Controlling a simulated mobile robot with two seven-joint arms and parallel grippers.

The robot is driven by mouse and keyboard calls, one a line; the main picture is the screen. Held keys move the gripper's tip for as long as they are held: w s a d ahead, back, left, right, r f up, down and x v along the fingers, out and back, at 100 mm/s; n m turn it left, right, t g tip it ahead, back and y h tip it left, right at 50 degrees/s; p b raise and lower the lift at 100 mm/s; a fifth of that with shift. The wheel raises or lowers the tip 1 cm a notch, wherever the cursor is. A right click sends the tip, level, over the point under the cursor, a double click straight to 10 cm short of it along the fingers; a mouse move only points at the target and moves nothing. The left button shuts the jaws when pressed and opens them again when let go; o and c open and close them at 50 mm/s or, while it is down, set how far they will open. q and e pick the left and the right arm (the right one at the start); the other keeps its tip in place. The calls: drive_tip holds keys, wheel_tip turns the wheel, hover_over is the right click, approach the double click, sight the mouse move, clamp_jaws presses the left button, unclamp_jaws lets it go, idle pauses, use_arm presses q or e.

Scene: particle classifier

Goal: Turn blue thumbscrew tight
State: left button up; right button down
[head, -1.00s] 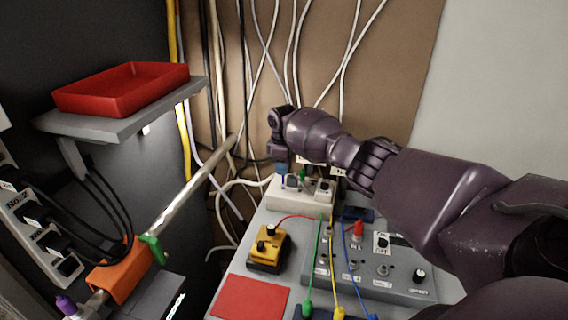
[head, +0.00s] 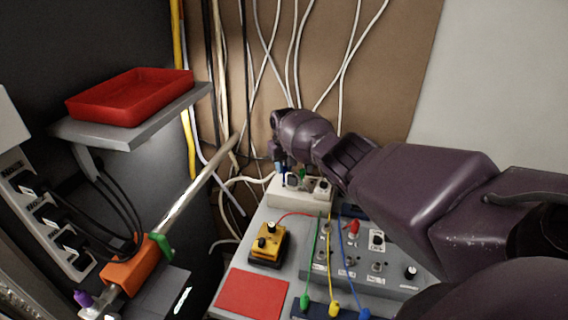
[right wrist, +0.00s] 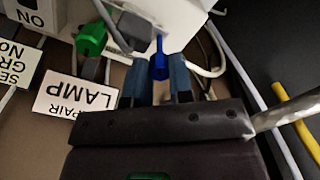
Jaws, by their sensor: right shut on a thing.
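The blue thumbscrew (right wrist: 160,62) shows in the right wrist view as a bright blue, narrow piece between my two blue-grey fingertips. My right gripper (right wrist: 158,82) is shut on it. In the head view my right gripper (head: 280,168) reaches down at the back end of the white power block (head: 298,194), and the arm and wrist hide much of the contact. The thumbscrew's thread and seat are hidden, so I cannot tell how tight it is. My left gripper is not in view.
A green knob (right wrist: 92,40) and a LAMP label (right wrist: 88,98) are close beside the gripper. White cables hang behind. A grey control panel (head: 345,270), a yellow box (head: 268,245) and a red pad (head: 252,292) lie in front. A red tray (head: 130,97) is on a shelf at left.

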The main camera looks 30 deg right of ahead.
drive_tip(key=m, duration=0.3)
drive_tip(key=shift+r+p, duration=0.1)
drive_tip(key=shift+p, duration=0.25)
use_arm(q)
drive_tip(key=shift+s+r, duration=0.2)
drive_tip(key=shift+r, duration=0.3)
use_arm(e)
drive_tip(key=shift+m, duration=0.7)
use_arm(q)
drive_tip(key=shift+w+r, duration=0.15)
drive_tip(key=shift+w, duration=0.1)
use_arm(e)
drive_tip(key=c, duration=1)
unclamp_jaws()
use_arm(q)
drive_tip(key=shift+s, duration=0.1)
use_arm(e)
drive_tip(key=shift+r+p, duration=0.5)
wheel_tip(320, 180, up, 5)
drive_tip(key=p, duration=0.2)
drive_tip(key=shift+f+p, duration=0.1)
drive_tip(key=shift+p, duration=0.2)
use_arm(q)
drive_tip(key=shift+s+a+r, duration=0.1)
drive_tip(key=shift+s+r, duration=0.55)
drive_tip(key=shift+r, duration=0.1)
use_arm(e)
wheel_tip(320, 180, up, 5)
drive_tip(key=shift+s+f, duration=0.1)
